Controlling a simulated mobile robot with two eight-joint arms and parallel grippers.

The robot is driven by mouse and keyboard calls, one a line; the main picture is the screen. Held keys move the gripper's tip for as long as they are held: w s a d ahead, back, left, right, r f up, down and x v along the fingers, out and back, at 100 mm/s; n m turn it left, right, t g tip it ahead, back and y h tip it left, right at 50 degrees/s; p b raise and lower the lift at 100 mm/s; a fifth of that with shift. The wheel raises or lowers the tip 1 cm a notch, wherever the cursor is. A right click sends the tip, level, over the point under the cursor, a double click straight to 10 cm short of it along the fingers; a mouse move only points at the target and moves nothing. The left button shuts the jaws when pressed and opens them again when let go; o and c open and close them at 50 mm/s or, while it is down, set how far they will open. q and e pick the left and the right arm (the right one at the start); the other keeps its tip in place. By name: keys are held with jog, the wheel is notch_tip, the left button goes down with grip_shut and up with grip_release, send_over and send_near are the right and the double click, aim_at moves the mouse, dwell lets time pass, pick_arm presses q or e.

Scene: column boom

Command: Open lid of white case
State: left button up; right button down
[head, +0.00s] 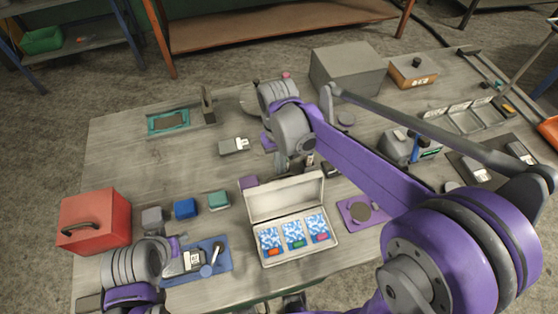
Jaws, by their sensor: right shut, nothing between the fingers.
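The white case (334,240) stands near the table's front edge, with its lid (285,197) standing up at the rear. Inside lie several blue-and-white patterned packs with coloured tabs. My right gripper (310,162) is just behind the raised lid, pointing down. It is shut and empty, and partly hidden by my own wrist. I cannot tell whether it touches the lid. My left arm is at the lower left beside the blue mat.
A red box (95,222) with a black handle stands at the left. Small grey, blue and teal blocks (186,208) sit between it and the case. A purple plate (355,213) lies right of the case. A large grey box (347,70) is at the back. The left rear tabletop has free room.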

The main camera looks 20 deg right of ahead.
pick_arm(q)
jog(key=shift+w+r+p, duration=0.25)
jog(key=shift+r+p, duration=0.15)
jog(key=shift+r, duration=0.2)
pick_arm(e)
jog(key=shift+s+r+t, duration=0.6)
jog(key=shift+s+r, duration=0.35)
jog(key=shift+s, duration=0.2)
pick_arm(q)
jog(key=shift+w+r+p, duration=0.2)
jog(key=shift+r+p, duration=0.1)
jog(key=shift+r, duration=0.15)
pick_arm(e)
notch_tip(320, 180, up, 11)
jog(key=shift+d+f, duration=0.1)
